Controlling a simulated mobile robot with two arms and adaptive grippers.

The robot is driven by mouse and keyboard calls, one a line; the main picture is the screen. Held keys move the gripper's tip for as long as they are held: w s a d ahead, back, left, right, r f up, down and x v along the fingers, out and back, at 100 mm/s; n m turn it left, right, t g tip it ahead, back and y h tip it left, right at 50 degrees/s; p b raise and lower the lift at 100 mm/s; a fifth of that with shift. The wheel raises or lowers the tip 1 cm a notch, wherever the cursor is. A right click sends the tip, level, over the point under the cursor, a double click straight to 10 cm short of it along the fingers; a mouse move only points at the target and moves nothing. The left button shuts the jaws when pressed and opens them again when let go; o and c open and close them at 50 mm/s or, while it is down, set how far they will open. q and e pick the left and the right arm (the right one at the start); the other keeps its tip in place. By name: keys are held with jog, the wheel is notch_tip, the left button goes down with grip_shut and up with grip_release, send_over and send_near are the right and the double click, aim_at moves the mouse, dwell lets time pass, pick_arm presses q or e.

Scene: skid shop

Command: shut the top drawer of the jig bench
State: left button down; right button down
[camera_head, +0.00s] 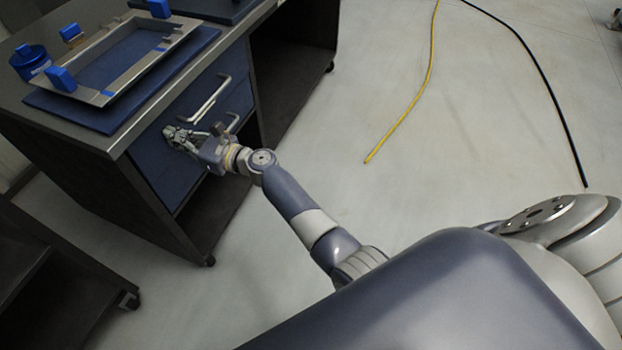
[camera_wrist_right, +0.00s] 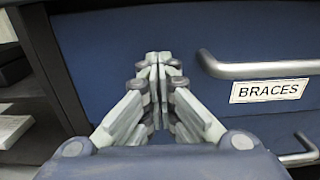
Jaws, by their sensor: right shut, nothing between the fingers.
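The jig bench (camera_head: 133,139) stands at the upper left in the head view, with blue drawers under its dark top. The top drawer (camera_head: 232,62) has a blue front and a silver bar handle (camera_head: 211,101); it looks flush or nearly flush with the bench. In the right wrist view the drawer front (camera_wrist_right: 111,42) fills the picture, with its handle (camera_wrist_right: 255,69) and a "BRACES" label (camera_wrist_right: 269,91) to the right. My right gripper (camera_head: 170,133) is shut and empty, its fingertips (camera_wrist_right: 158,58) at the drawer front, left of the handle. Contact is hard to tell. My left gripper is out of view.
A metal frame (camera_head: 178,33) with blue blocks lies on a blue mat on the bench top, beside a blue cup (camera_head: 30,62). A dark shelf unit (camera_head: 50,270) stands at lower left. A yellow cable (camera_head: 426,75) and black cable (camera_head: 545,82) cross open floor.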

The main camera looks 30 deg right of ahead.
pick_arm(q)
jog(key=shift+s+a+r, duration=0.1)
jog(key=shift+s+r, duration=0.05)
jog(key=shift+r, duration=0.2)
pick_arm(e)
jog(key=shift+w+a+r, duration=0.2)
jog(key=shift+w, duration=0.15)
jog(key=shift+r, duration=0.1)
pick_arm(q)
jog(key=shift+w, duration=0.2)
